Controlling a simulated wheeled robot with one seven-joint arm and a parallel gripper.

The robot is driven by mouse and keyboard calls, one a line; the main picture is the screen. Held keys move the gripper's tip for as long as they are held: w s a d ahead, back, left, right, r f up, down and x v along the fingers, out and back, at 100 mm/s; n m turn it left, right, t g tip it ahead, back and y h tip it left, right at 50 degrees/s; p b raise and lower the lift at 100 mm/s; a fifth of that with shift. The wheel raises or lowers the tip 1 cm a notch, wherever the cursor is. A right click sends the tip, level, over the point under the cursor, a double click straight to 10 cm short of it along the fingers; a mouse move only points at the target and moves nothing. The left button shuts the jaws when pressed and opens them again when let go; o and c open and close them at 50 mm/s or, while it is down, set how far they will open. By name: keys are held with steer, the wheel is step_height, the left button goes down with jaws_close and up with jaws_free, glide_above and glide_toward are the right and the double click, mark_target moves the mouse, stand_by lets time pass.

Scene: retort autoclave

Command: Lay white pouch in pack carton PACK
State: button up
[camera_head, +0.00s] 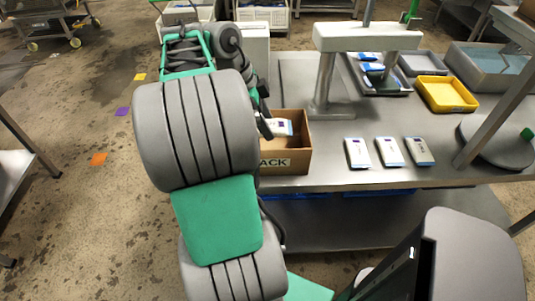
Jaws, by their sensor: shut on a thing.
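The pack carton (297,163), brown and open at the top with a dark "ACK" label showing on its front, stands on the steel table's left front part. My gripper (266,126) is at the carton's opening, partly hidden by my arm. It is shut on a white pouch (283,127) with a blue end. The pouch is at the carton's opening, near its back side; I cannot tell whether it touches the bottom. The carton's left part is hidden behind my arm.
Three white pouches, a left one (358,153), a middle one (390,151) and a right one (419,151), lie right of the carton. Behind are a grey post stand (368,38), a yellow tray (445,94) and grey trays. A round grey disc (495,145) is at right.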

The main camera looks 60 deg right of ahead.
step_height(320, 180, down, 9)
steer(key=shift+f+b, duration=0.2)
steer(key=shift+b, duration=0.8)
steer(key=shift+f, duration=0.2)
steer(key=o, duration=1.6)
steer(key=shift+r, duration=0.1)
